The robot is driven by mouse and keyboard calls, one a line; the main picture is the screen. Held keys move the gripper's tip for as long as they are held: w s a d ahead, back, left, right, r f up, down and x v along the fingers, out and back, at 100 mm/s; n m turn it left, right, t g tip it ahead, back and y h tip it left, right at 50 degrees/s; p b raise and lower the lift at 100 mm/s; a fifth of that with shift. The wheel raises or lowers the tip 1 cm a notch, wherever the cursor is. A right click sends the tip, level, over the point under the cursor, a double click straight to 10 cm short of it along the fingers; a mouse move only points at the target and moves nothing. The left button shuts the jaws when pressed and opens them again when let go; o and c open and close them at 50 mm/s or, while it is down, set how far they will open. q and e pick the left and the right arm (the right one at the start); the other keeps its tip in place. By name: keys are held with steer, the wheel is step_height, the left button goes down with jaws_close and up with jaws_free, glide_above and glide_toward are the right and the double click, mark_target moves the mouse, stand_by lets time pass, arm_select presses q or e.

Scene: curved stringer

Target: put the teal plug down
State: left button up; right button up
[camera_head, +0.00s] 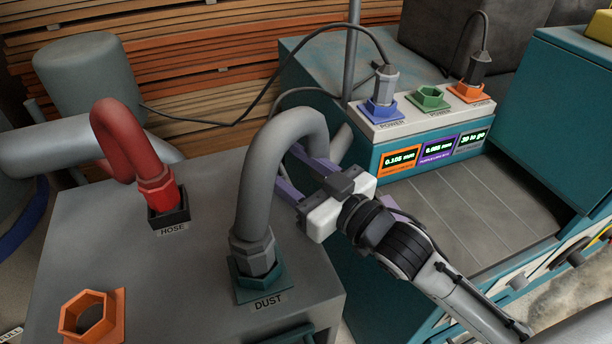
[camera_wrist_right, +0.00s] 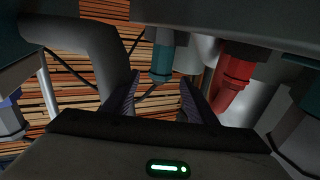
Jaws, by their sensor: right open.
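A grey curved hose (camera_head: 279,145) ends in a grey hexagonal collar, which stands upright in a teal hexagonal fitting (camera_head: 247,288) labelled DUST. I cannot make out a separate teal plug in the head view. My right gripper (camera_head: 292,172) is open beside the hose's arch, its purple fingers partly hidden by it. In the right wrist view, the gap between the fingers (camera_wrist_right: 156,100) looks empty. A teal part (camera_wrist_right: 162,60) shows beyond the gap; I cannot tell which one it is. The grey hose (camera_wrist_right: 95,55) runs outside the left-hand finger there. My left gripper is not in view.
A red hose (camera_head: 122,140) stands in a dark HOSE socket (camera_head: 168,214). An empty orange socket (camera_head: 90,316) is at the front left. At the right, a POWER panel (camera_head: 405,115) holds a blue socket with a plug, an empty green socket (camera_head: 428,97) and an occupied orange one.

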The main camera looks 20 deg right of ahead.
steer(key=v, duration=0.6)
steer(key=shift+s, duration=0.15)
